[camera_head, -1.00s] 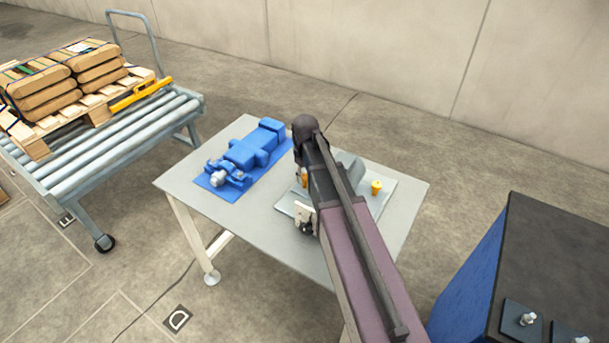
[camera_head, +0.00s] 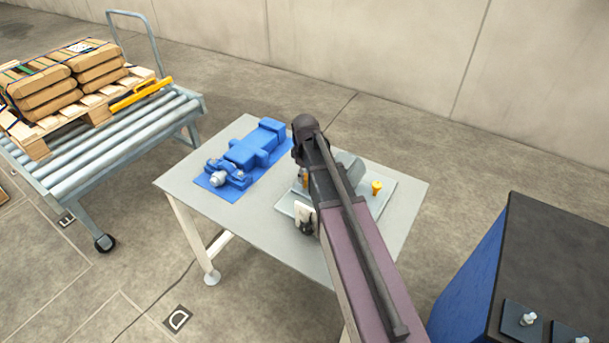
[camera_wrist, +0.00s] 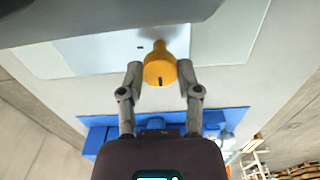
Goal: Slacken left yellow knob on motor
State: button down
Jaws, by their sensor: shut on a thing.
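The left yellow knob (camera_wrist: 160,72) shows in the wrist view between the two fingers of my gripper (camera_wrist: 159,68), which is shut on it. The knob has a small dark slot on its near face and a narrower stem behind. In the head view, only a sliver of the left knob (camera_head: 305,180) shows beside my arm. The grey motor (camera_head: 350,165) stands on a pale plate (camera_head: 381,205) on the table, largely hidden by my arm. The right yellow knob (camera_head: 376,187) stands free on the plate, right of my arm.
A blue machine part lies on a blue mat (camera_head: 217,190) on the table (camera_head: 185,187), left of my arm. A roller conveyor (camera_head: 120,140) with a loaded pallet stands at left. A blue cabinet with a dark top (camera_head: 560,250) stands at right.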

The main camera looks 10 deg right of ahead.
jog(key=shift+c, duration=1.5)
grip_release()
jog(key=shift+m, duration=0.5)
